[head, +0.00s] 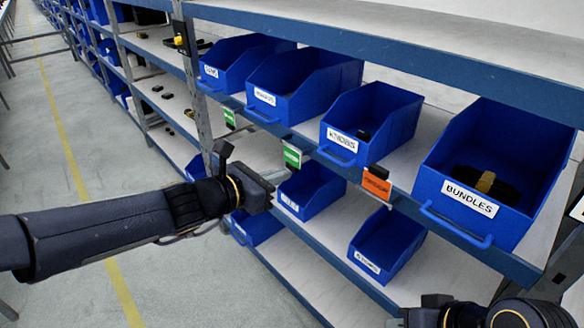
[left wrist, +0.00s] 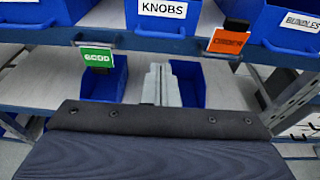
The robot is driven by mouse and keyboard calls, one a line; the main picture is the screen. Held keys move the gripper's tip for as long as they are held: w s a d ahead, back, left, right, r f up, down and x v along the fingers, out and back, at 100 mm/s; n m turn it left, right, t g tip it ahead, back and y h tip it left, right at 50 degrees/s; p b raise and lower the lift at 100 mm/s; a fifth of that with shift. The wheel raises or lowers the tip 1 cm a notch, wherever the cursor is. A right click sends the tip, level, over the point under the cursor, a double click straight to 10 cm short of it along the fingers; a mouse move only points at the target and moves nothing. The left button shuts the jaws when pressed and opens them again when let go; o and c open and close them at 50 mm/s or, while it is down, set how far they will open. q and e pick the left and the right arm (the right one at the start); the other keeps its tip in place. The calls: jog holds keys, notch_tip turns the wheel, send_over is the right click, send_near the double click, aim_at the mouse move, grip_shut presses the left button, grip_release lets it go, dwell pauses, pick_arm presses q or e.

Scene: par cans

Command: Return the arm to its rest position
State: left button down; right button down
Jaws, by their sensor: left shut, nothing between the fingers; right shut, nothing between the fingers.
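My left arm (head: 100,230) comes in from the left in the head view, stretched out in front of the shelf. Its gripper (head: 268,193) is shut and empty, in front of the lower blue bins. In the left wrist view its closed fingers (left wrist: 162,84) show in front of a lower bin, with nothing between them. My right gripper (head: 402,320) is at the bottom edge of the head view, partly cut off, shut with nothing seen in it. Part of my right arm (head: 520,313) shows at the lower right corner.
Blue bins stand on the shelf, among them KNOBS (head: 371,122) and BUNDLES (head: 490,175). Lower bins (head: 385,245) stand beneath. Green (head: 292,155) and orange (head: 377,183) tags hang on the blue shelf edge. The aisle floor (head: 60,140) at left is clear.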

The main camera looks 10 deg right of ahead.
pick_arm(q)
jog(key=s+a+r+m+g+y+p, duration=0.1)
jog(key=s+a+r+m+g+p, duration=0.15)
jog(key=s+a+m, duration=0.85)
jog(key=s+a+f+m+y+p, duration=0.1)
jog(key=s+a+f+m+y, duration=0.2)
jog(key=s+a+m, duration=0.3)
jog(key=s+a+f+m+g+y+p, duration=0.1)
jog(key=s+a+f+m+y, duration=0.3)
jog(key=s, duration=0.6)
jog(key=a+f+m, duration=0.1)
jog(key=a+m, duration=0.1)
jog(key=shift+s+a+f+m+y, duration=0.15)
jog(key=shift+a+f+m+y, duration=0.15)
jog(key=shift+m, duration=0.1)
